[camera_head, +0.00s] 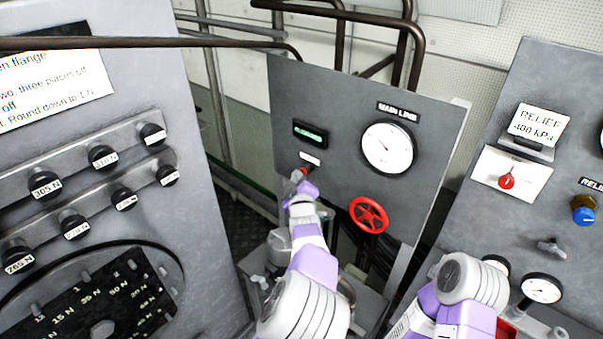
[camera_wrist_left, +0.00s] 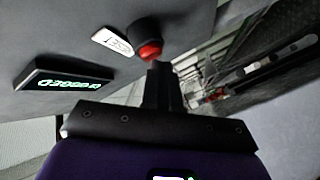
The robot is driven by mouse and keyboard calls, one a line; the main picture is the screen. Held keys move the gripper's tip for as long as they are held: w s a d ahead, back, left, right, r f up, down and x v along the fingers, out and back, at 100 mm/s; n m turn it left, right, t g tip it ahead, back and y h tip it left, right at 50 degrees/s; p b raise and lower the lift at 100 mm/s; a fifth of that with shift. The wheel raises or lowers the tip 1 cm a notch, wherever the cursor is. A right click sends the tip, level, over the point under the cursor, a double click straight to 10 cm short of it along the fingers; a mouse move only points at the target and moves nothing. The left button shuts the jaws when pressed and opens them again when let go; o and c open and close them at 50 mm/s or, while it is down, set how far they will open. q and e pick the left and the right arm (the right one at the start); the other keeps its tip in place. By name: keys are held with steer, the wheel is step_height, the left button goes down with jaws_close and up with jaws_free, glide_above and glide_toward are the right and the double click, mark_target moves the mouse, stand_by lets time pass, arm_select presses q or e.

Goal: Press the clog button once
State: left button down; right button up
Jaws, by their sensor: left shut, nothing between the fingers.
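A red button (camera_wrist_left: 150,52) in a dark round collar sits on the grey main line panel (camera_head: 330,100). In the head view the button (camera_head: 306,170) is small and partly hidden by my left gripper. A lit green display (camera_head: 310,135) is above, and shows in the left wrist view (camera_wrist_left: 70,84). My left gripper (camera_head: 298,178) is shut and empty, with its fingertips (camera_wrist_left: 160,68) right at the button. I cannot tell whether they touch it. My right gripper is not in view.
The main line gauge (camera_head: 388,148) and a red handwheel (camera_head: 369,214) are right of the button. A panel with black knobs (camera_head: 102,156) stands at the left. The relief panel (camera_head: 530,90) with a red knob (camera_head: 507,181) stands at the right. Dark pipes (camera_head: 150,42) cross above.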

arm_select(q)
steer(key=shift+w+d, duration=0.1)
steer(key=shift+w, duration=0.1)
steer(key=shift+s, duration=0.1)
stand_by(0.4)
steer(key=shift+s+a+b, duration=0.55)
steer(key=shift+s+b, duration=0.15)
steer(key=shift+b, duration=0.05)
steer(key=s+a+b, duration=0.1)
steer(key=s, duration=0.1)
steer(key=s+a+b, duration=0.2)
stand_by(0.3)
stand_by(0.5)
